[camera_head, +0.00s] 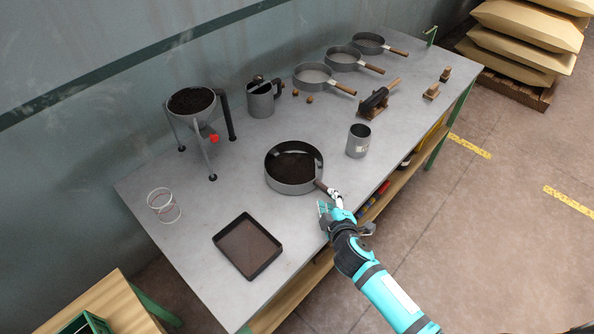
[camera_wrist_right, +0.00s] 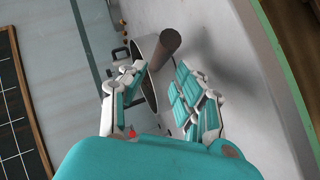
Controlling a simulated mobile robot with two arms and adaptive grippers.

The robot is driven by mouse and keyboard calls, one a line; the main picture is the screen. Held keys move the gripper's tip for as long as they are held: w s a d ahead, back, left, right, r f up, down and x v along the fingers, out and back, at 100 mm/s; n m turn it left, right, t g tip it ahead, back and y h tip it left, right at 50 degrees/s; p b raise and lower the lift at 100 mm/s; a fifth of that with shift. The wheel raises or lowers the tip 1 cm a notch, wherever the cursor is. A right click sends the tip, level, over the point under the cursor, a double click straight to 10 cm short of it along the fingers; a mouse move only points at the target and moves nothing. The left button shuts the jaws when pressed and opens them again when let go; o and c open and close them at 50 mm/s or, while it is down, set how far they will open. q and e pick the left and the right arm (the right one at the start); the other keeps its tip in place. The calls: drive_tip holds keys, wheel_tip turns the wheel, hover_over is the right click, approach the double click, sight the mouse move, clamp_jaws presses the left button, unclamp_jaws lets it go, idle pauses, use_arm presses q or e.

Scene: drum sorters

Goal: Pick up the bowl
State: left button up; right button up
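A round grey pan-like bowl (camera_head: 293,168) with a brown handle (camera_head: 325,188) stands on the table, with dark grains inside. Its handle points toward my right gripper (camera_head: 332,207), which is at the table's front edge. In the right wrist view the gripper (camera_wrist_right: 160,88) has its fingers apart. The brown handle (camera_wrist_right: 170,42) shows end-on between and beyond the fingertips, and part of the bowl's wall (camera_wrist_right: 146,50) shows behind it. I cannot tell whether a finger touches the handle. My left gripper is not in view.
A grey tripod hopper (camera_head: 192,102) with dark grains stands at the back left. A grey cup (camera_head: 358,141) stands right of the bowl. Several handled sieves (camera_head: 314,77) line the back.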

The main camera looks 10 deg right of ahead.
drive_tip(key=x, duration=0.4)
drive_tip(key=shift+w+d+f, duration=0.25)
drive_tip(key=shift+d, duration=0.05)
clamp_jaws()
drive_tip(key=shift+r, duration=0.1)
